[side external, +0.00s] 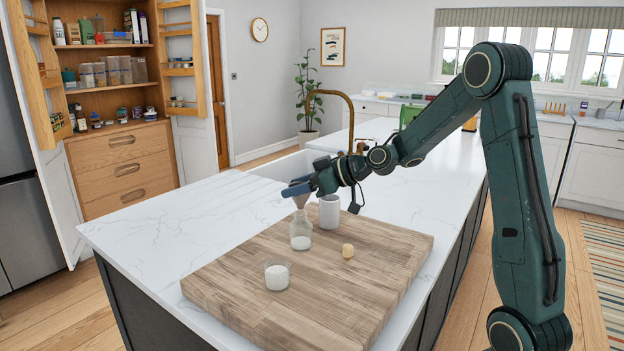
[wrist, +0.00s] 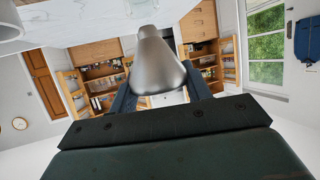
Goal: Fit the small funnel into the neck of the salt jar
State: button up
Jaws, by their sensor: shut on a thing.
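My gripper (side external: 297,190) is shut on the small grey metal funnel (side external: 301,201), above the chopping board. In the wrist view the funnel (wrist: 157,65) sits between the two dark fingers, its narrow spout pointing to the top of the picture. The salt jar (side external: 301,231) is clear glass with white salt at the bottom and stands upright on the board, directly below the funnel. The spout end is close to the jar's neck; I cannot tell whether it is just above or inside it.
A white mug (side external: 330,211) stands close to the right of the jar. A glass of white salt (side external: 277,275) and a cork (side external: 347,251) are on the wooden board (side external: 375,290). The marble worktop (side external: 185,225) is clear at the left. A brass tap (side external: 345,96) rises behind.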

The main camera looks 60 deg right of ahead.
jog(key=shift+f, duration=1.1)
dwell(0.7)
jog(key=o, duration=1)
jog(key=shift+o, duration=0.2)
jog(key=shift+s, duration=0.1)
jog(key=v, duration=1.3)
jog(key=shift+s, duration=0.25)
jog(key=shift+d+r, duration=0.1)
jog(key=shift+d, duration=0.05)
